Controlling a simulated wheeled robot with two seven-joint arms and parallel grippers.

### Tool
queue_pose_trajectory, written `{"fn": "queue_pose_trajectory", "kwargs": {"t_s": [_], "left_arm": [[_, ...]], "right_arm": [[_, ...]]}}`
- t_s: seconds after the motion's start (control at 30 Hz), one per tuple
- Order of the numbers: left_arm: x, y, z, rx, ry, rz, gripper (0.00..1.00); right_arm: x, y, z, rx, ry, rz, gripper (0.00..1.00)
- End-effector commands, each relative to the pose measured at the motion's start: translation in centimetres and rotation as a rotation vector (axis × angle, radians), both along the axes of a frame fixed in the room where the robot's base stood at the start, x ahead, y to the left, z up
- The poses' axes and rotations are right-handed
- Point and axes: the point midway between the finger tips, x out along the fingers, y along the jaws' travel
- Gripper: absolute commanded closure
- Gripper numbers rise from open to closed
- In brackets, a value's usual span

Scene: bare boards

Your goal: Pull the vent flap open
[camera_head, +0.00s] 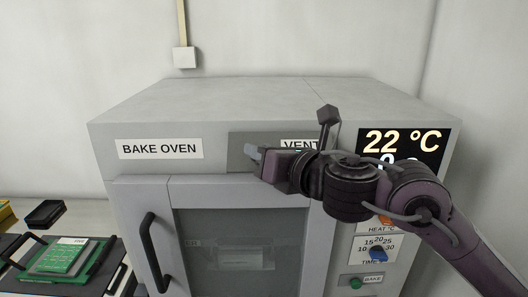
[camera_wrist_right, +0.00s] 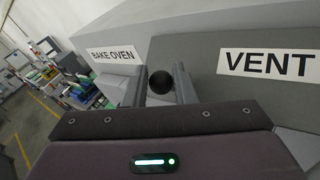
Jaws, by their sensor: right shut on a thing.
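The vent flap (camera_head: 238,141) is a darker grey panel with a white VENT label, high on the front of the bake oven (camera_head: 140,108). It looks flat against the oven front. In the right wrist view the flap (camera_wrist_right: 195,58) fills the upper right, and a round black knob (camera_wrist_right: 160,82) sits between my fingers. My right gripper (camera_head: 253,154) is at the left part of the flap and shut on the knob. The gripper and wrist hide the knob and part of the label in the head view. My left gripper is not in view.
The oven door (camera_head: 143,190) with its black handle (camera_head: 155,252) is below the flap. A display reading 22 °C (camera_head: 402,141) and control knobs are on the right. Racks with a green board (camera_head: 60,262) stand at lower left. The oven top is clear.

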Motion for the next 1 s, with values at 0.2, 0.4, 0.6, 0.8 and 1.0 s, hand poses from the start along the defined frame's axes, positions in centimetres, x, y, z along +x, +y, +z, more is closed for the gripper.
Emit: {"fn": "queue_pose_trajectory", "kwargs": {"t_s": [0.2,0.4,0.6,0.8,1.0], "left_arm": [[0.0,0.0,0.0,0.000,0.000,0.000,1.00],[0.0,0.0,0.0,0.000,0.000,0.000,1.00],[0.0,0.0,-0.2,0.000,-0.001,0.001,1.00],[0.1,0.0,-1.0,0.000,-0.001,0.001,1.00],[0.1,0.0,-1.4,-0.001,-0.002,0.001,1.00]], "right_arm": [[0.2,-0.2,0.5,0.008,-0.006,-0.007,0.59],[0.1,-0.1,0.2,0.004,-0.003,-0.004,0.54],[-0.4,-0.5,0.2,0.003,-0.004,-0.004,0.54],[-3.0,-2.3,0.5,0.002,-0.007,-0.005,0.54],[-5.4,-3.9,0.8,0.002,-0.006,-0.005,0.54]]}}
